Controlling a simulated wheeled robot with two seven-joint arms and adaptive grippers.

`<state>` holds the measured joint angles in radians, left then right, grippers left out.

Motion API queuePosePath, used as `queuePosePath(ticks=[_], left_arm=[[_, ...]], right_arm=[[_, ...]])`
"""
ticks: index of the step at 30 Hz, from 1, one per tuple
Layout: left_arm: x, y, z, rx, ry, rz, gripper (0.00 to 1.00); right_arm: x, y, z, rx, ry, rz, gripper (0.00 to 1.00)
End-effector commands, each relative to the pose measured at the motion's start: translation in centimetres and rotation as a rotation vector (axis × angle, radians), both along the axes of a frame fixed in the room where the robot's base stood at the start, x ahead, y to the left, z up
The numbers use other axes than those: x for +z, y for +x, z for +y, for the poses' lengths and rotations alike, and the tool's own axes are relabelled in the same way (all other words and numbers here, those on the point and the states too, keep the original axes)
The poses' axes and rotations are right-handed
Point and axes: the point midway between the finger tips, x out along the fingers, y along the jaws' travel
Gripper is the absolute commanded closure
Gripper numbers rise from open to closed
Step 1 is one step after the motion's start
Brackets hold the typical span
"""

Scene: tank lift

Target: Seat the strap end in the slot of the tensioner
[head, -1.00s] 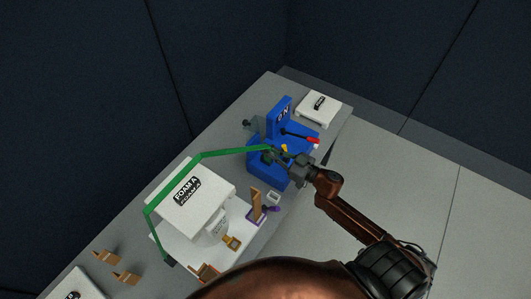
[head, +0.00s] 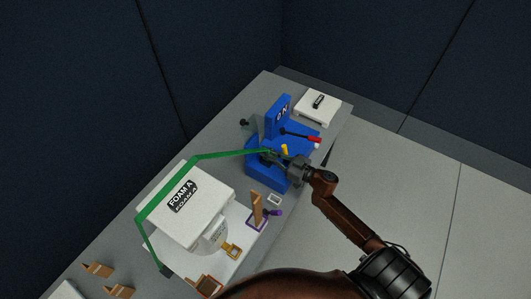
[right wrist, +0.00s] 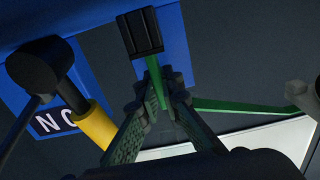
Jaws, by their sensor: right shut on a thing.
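The blue tensioner (head: 262,178) stands on the bench in the head view, with its label panel upright at the back. A green strap (head: 228,154) runs from it leftward over the white FOAM A block (head: 212,188). My right gripper (head: 272,156) is at the tensioner, shut on the strap. In the right wrist view its fingers (right wrist: 160,95) close around the green strap (right wrist: 192,122). A black ridged piece (right wrist: 139,32) at the strap's end lies over the tensioner's blue face (right wrist: 178,50). I cannot tell whether it is in the slot. My left gripper is not in view.
A lever with a red grip (head: 312,138) and a yellow part (head: 285,149) are close to my right gripper. The yellow part also shows in the right wrist view (right wrist: 93,126). A white block (head: 317,106) stands behind right. Brown brackets (head: 97,270) lie front left.

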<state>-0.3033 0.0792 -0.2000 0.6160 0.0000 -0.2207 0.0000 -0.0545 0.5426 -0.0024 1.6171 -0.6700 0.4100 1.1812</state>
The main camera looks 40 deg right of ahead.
Motion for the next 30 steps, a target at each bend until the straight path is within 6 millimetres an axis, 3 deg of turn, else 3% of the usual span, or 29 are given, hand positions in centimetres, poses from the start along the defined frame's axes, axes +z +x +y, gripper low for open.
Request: queuePosePath(ticks=[4,5,12,22,30], left_arm=[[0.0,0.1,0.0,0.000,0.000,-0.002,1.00],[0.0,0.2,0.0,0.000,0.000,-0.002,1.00],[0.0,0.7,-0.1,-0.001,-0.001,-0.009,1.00],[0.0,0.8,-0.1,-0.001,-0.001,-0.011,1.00],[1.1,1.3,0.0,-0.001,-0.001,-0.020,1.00]], right_arm=[[-0.1,0.0,0.0,0.000,0.001,0.000,1.00],[-0.2,0.0,0.0,0.000,0.000,0.000,0.93],[-0.1,0.0,0.0,0.000,0.000,0.000,0.77],[0.2,0.0,0.0,0.000,-0.001,-0.001,0.77],[0.2,-4.0,-1.7,-0.002,0.000,0.002,0.77]])
